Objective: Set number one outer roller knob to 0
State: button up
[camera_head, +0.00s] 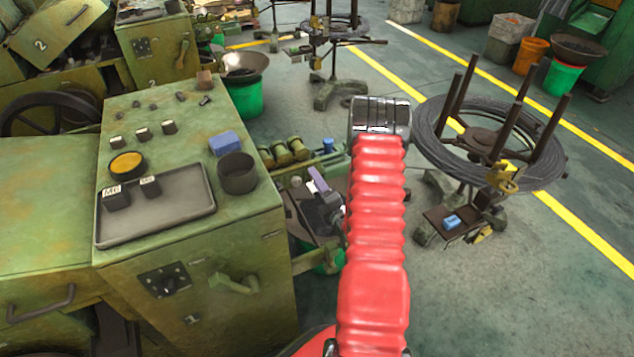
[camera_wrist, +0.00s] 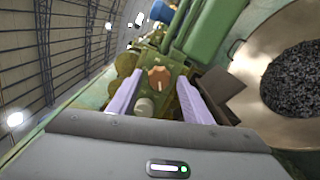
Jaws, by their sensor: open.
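In the wrist view, a brown-orange pointer knob (camera_wrist: 158,77) sits on a green machine panel, with small pale marks around it. A rounder grey knob (camera_wrist: 143,106) is just below it. My gripper (camera_wrist: 159,79) is open, its two lilac fingers on either side of the brown knob in the picture. Nothing is visibly held, and I cannot tell whether the fingers touch the knob. In the head view, my gripper (camera_head: 319,182) shows beside the front machine, partly behind my red arm; the brown knob cannot be made out there. I cannot read the knob's setting.
The front machine's console (camera_head: 150,260) stands left of my arm, carrying a grey tray (camera_head: 190,212) and dark cup (camera_head: 237,174). A wire-coil stand (camera_head: 437,140) is at right. A wide pan (camera_wrist: 250,62) of dark pieces lies right of my fingers. Open floor shows beyond.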

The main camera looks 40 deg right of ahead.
jog(key=v, duration=1.3)
jog(key=shift+s+a, duration=0.2)
jog(key=shift+s, duration=0.05)
